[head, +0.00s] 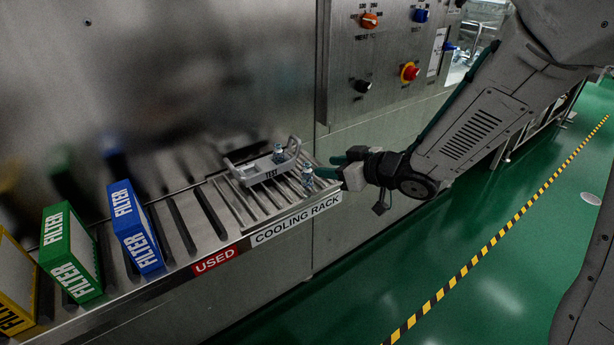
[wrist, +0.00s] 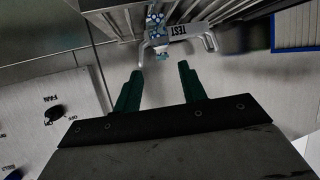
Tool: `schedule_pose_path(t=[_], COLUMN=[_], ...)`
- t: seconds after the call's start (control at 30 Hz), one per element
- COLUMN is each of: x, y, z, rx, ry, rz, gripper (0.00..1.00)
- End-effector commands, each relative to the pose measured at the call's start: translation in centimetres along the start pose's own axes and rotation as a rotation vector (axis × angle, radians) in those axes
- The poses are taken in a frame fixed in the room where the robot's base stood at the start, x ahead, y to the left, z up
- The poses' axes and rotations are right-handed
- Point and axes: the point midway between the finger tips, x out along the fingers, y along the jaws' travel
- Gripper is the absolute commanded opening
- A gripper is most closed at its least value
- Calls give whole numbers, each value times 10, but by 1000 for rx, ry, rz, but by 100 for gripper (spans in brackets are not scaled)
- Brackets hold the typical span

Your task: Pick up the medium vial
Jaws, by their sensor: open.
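Two small clear vials with bluish parts show in the head view. One vial (head: 278,153) stands in the grey handled carrier marked TEST (head: 243,175). The other vial (head: 307,175) stands on the rack's slats, outside the carrier and nearer my gripper. I cannot tell which is the medium one. My gripper (head: 332,167) is open and empty at the rack's right end, its green fingers pointing toward the nearer vial. In the wrist view the open fingers (wrist: 160,70) point at the carrier (wrist: 195,33) and a bluish vial (wrist: 155,20), with a gap between.
The slatted cooling rack (head: 245,208) runs along the steel wall. A blue filter (head: 135,228), a green filter (head: 70,254) and a yellow filter (head: 15,290) stand at left. A control panel (head: 385,50) is above. The green floor is open at right.

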Motion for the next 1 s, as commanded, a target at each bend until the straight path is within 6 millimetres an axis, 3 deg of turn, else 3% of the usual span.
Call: schedule_pose_path(t=[0.6,0.87,0.9,1.0], x=[76,80,80,80], y=[-4,-4,-4,-4], z=[-1,-2,-2,-2], rx=[4,3,3,3], ry=[14,14,14,14], rz=[-22,-20,-20,-20], gripper=[41,41,38,11])
